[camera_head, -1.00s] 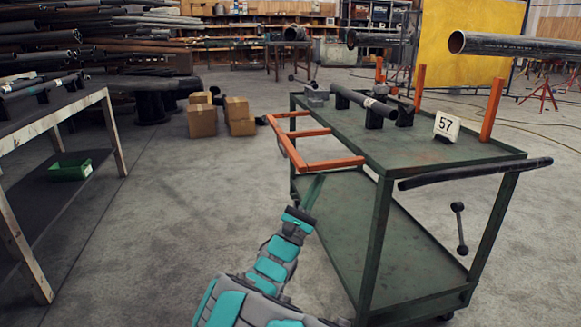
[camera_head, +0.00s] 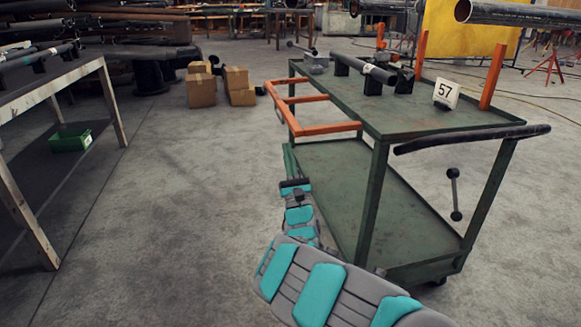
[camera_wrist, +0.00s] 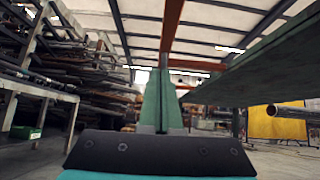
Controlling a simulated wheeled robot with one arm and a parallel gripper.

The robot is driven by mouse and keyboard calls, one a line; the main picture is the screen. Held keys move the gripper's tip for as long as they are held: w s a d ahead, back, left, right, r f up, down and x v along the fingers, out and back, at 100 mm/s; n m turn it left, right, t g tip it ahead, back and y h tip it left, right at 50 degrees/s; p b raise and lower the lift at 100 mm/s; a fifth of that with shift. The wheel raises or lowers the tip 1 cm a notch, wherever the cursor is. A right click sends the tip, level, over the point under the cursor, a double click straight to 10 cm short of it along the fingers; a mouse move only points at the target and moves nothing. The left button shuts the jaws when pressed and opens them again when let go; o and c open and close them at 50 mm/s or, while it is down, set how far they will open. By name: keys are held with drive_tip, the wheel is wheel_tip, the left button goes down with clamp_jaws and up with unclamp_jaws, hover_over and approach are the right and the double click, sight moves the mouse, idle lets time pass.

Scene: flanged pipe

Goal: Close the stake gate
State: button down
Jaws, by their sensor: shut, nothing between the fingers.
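The orange stake gate (camera_head: 318,129) lies swung out nearly flat from the left side of the green cart (camera_head: 440,121), level with its top. My gripper (camera_head: 288,160) is low beside the cart's left side, near and below the gate in the head view. In the wrist view, my gripper's green fingers (camera_wrist: 163,85) are together and empty, pointing up and forward. Orange gate bars (camera_wrist: 171,28) show above and beyond the fingertips there, apparently apart from them. The underside of the cart top (camera_wrist: 265,65) fills the upper right.
The cart carries a pipe on supports (camera_head: 363,69), a "57" sign (camera_head: 446,92) and upright orange stakes (camera_head: 493,77). A black handle (camera_head: 472,140) runs along its near end. Boxes (camera_head: 201,89) stand behind left; a workbench (camera_head: 50,69) is at far left. Floor between is clear.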

wheel_tip(320, 180, up, 6)
drive_tip(key=w, duration=0.1)
drive_tip(key=shift+w+a, duration=0.3)
drive_tip(key=shift+a, duration=0.05)
drive_tip(key=shift+m+h, duration=0.3)
